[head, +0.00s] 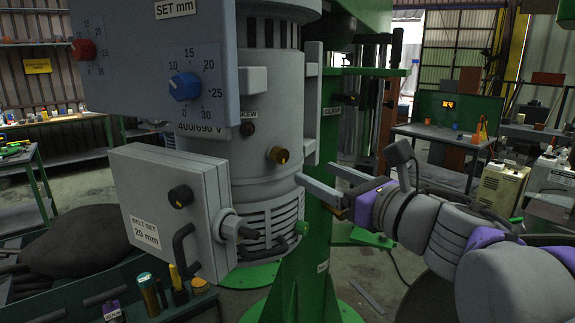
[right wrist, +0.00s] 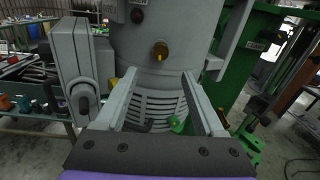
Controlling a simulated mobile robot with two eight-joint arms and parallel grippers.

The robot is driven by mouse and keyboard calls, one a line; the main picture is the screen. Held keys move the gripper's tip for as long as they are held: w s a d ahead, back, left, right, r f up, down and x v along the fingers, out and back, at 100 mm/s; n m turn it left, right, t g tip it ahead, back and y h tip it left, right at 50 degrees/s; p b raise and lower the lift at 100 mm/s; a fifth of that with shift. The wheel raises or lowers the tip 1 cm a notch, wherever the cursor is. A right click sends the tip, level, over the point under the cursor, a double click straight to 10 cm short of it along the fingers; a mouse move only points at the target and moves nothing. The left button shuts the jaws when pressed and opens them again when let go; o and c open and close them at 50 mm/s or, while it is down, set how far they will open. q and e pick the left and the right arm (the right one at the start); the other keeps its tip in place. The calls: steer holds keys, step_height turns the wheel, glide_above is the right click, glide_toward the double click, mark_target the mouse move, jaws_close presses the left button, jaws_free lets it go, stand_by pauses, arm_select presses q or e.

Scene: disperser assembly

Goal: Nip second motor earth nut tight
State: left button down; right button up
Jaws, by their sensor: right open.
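The grey motor (head: 270,85) stands upright on the green frame; it also shows in the right wrist view (right wrist: 160,35). A brass-coloured round fitting (head: 277,154) sticks out of its side, and a dark brown one (head: 247,128) sits higher up. Which of these is the second earth nut I cannot tell. The right wrist view shows the brass fitting (right wrist: 160,50) just beyond and between my fingertips. My right gripper (head: 318,175) is open and empty, pointing at the motor's lower side, apart from the fitting. My left gripper is not in view.
A grey box marked "BELT SET 20 mm" (head: 150,212) hangs left of the motor, below a control panel (head: 192,75) with knobs. The green column (head: 325,130) stands close behind my right gripper. A tool tray (head: 120,290) lies below left.

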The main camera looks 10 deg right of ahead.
mark_target(283, 157)
steer(key=x, duration=1)
steer(key=shift+w, duration=0.25)
jaws_close()
